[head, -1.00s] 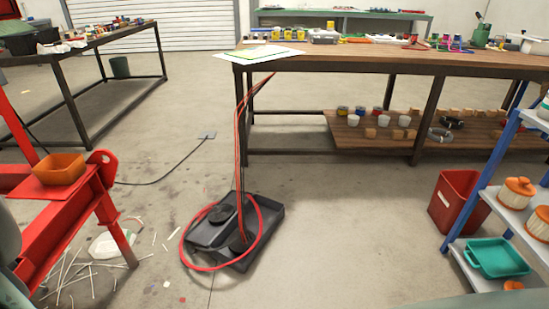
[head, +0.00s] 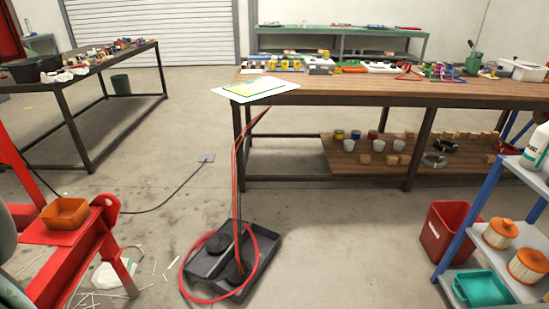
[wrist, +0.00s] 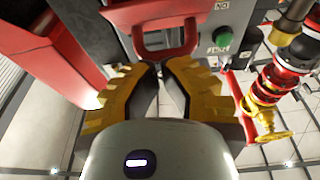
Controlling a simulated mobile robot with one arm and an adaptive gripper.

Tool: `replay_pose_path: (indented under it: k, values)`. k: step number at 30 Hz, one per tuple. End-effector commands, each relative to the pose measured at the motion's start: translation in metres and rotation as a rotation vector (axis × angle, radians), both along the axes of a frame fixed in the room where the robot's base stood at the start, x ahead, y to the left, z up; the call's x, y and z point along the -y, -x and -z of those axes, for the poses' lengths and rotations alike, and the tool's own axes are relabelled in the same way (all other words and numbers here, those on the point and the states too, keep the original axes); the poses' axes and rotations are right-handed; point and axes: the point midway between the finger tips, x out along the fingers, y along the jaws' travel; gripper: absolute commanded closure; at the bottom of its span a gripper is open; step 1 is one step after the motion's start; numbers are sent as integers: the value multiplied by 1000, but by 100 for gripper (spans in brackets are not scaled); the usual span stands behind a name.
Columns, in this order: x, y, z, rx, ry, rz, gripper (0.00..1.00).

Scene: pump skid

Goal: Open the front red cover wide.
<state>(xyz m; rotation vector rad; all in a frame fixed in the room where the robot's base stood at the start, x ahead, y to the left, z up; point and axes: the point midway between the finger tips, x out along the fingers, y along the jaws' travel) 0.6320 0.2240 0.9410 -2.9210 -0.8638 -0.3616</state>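A red U-shaped handle (wrist: 165,52) shows at the top of the wrist view, in front of a grey panel. The red part behind it runs out of the top of the picture, so I cannot tell whether it is the front red cover or how far that stands open. My gripper (wrist: 160,70) has yellow fingers with dark pads. Its fingertips come close together just below the handle's lower bar. Whether they touch the bar, or hold anything, is not clear. The head view shows neither my gripper nor a cover I can identify.
In the wrist view, a green button (wrist: 222,37) and a pipe with a yellow valve wheel (wrist: 268,125) stand to the right. In the head view, a black tray (head: 258,262) with a red hose lies on the floor before a workbench (head: 330,96). A blue-framed shelf (head: 462,235) stands right.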

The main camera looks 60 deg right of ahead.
Motion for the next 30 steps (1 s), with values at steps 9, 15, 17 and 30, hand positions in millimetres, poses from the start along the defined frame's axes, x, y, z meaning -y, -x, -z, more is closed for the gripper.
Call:
replay_pose_path:
  k: [9, 15, 17, 30]
  values:
    - [-6, -9, -13, -6, 5, 1, 100]
    - [-10, -13, -22, -119, 85, 0, 100]
    - [-11, -15, -24, -155, 110, 0, 100]
    - [-23, -35, -44, -360, 246, 2, 100]
